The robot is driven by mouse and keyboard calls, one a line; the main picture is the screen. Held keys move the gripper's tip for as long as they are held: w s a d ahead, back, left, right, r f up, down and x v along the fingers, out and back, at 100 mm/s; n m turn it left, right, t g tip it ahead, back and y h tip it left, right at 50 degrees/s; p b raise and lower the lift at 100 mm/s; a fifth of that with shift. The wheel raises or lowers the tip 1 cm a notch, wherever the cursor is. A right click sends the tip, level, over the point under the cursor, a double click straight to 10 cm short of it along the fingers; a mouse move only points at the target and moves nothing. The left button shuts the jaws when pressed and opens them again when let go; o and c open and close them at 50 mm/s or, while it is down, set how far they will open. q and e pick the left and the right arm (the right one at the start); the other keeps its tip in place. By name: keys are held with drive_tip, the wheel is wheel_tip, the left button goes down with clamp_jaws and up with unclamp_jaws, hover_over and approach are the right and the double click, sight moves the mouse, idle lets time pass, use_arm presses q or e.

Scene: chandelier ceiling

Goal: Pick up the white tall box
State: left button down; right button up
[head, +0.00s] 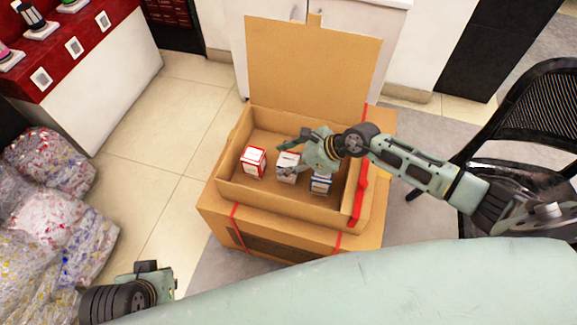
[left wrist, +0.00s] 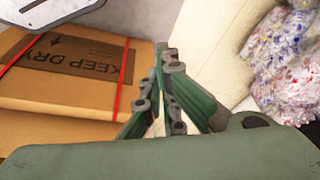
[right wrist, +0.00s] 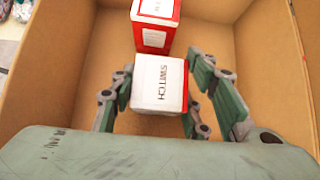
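The white tall box (head: 288,167), with red sides and "SWITCH" on its top, stands in the open cardboard box, between two other small boxes. My right gripper (head: 303,155) reaches down over it from the right. In the right wrist view the white box (right wrist: 158,84) is between the fingers of my right gripper (right wrist: 160,92), one on each side. The fingers look spread, and whether they touch it is hard to tell. My left gripper (left wrist: 167,58) is shut and empty, low at the left, away from the boxes.
A red-and-white box (head: 253,162) stands left of the white box, and a blue-and-white box (head: 320,183) stands right. The open carton (head: 240,191) has low walls and a raised flap. A black chair (head: 530,120) is at the right; plastic bags (head: 45,215) are at the left.

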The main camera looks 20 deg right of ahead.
drive_tip(key=c, duration=0.5)
drive_tip(key=shift+r, duration=0.1)
drive_tip(key=shift+c, duration=0.3)
